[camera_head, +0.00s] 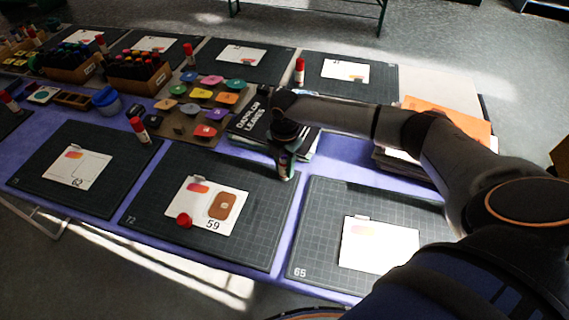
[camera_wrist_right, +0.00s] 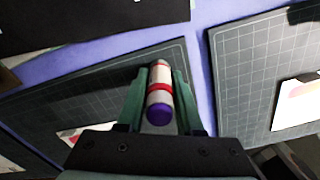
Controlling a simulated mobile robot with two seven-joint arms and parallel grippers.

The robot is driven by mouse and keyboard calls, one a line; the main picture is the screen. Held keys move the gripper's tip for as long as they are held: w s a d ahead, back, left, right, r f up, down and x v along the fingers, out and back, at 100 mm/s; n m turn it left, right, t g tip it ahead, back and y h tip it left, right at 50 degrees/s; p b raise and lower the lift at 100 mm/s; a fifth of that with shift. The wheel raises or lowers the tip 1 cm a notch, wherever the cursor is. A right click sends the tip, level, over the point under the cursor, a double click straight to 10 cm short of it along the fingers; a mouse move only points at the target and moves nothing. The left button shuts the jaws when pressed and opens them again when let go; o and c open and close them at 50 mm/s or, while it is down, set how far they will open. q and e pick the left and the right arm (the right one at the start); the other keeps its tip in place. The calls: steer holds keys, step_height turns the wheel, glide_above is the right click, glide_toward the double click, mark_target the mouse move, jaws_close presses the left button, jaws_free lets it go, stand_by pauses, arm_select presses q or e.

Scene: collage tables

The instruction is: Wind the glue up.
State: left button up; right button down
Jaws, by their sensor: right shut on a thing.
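My right gripper (camera_head: 286,166) is over the far right corner of the middle front cutting mat (camera_head: 155,215). In the right wrist view my right gripper (camera_wrist_right: 159,78) is shut on a glue stick (camera_wrist_right: 160,76). The glue stick has a white body, a red band and a purple end towards the camera. Its far end points away, and I cannot tell how far any glue stands out. A red cap (camera_head: 184,221) lies on the card (camera_head: 230,190) marked 59, beside a brown tile (camera_head: 225,206). My left gripper is out of view.
Another glue stick (camera_head: 140,130) with a red cap stands to the left. A dark book (camera_head: 250,122) lies just behind my gripper, and coloured pads (camera_head: 201,94) are behind left. An orange sheet (camera_head: 452,118) tops a stack at the right.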

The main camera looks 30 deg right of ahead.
steer(key=shift+s+f+p, duration=0.1)
steer(key=shift+s+p, duration=0.05)
steer(key=shift+p, duration=0.15)
stand_by(0.6)
stand_by(0.7)
steer(key=c, duration=0.9)
jaws_free()
steer(key=o, duration=0.9)
steer(key=shift+r, duration=0.2)
